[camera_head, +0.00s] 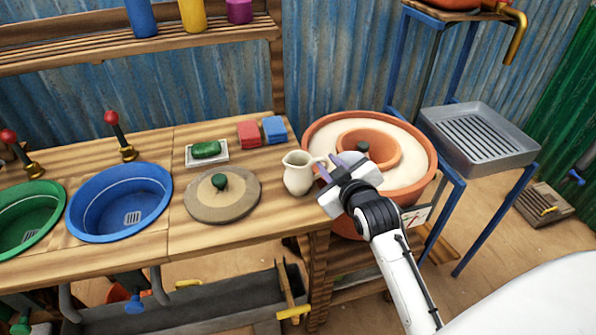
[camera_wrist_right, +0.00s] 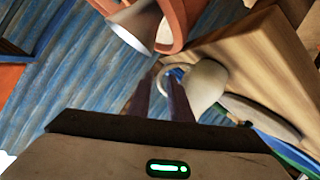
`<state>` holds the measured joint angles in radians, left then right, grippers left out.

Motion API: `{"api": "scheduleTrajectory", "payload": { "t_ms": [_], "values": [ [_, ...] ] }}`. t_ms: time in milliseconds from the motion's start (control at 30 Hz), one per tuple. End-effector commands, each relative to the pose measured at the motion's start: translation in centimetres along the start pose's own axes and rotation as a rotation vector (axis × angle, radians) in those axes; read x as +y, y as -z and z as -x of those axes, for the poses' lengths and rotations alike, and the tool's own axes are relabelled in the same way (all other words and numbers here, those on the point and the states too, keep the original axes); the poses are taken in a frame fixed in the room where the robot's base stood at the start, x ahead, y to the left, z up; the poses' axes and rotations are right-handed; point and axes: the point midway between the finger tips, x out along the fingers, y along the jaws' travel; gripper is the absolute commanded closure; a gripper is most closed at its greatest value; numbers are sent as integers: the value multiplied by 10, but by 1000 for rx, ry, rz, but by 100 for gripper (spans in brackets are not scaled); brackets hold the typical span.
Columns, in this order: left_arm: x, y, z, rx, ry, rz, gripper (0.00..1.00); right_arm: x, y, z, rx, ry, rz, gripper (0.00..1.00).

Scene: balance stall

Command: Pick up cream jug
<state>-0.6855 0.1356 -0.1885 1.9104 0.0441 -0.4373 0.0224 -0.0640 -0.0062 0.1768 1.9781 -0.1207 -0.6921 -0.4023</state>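The cream jug (camera_head: 298,173) stands upright near the right end of the wooden counter, its handle facing right toward my right gripper. My right gripper (camera_head: 330,167) is beside the jug on its handle side, with its two dark fingers apart. In the right wrist view the jug (camera_wrist_right: 207,84) is just beyond the fingers (camera_wrist_right: 162,82), and its handle (camera_wrist_right: 172,72) shows at the fingertips. I cannot tell whether the fingers touch the handle. My left gripper is not in view.
A round board with a dark green knob (camera_head: 208,205) lies left of the jug. A large terracotta pot (camera_head: 425,150) stands right, behind my gripper. Red (camera_head: 248,134) and blue (camera_head: 273,130) blocks and a soap dish (camera_head: 192,160) sit behind. A blue basin (camera_head: 80,215) is farther left.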

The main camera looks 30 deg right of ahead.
Motion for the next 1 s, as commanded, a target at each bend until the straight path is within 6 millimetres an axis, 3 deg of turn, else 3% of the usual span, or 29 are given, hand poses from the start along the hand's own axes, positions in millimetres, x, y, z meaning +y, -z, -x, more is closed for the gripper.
{"api": "scheduleTrajectory", "payload": {
  "t_ms": [133, 500, 833, 933, 1000],
  "values": [
    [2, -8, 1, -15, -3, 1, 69, 0, 1, -14, 1, 0, 0, 82],
    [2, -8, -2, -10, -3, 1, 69, 0, 1, -60, 2, 0, 0, 82],
    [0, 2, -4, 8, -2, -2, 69, 0, 0, -67, 1, 1, 0, 82],
    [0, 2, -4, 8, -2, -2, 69, 0, 0, -66, 1, 1, 0, 99],
    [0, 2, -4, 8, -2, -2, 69, 0, 0, -66, 1, 1, 0, 100]
  ]
}}
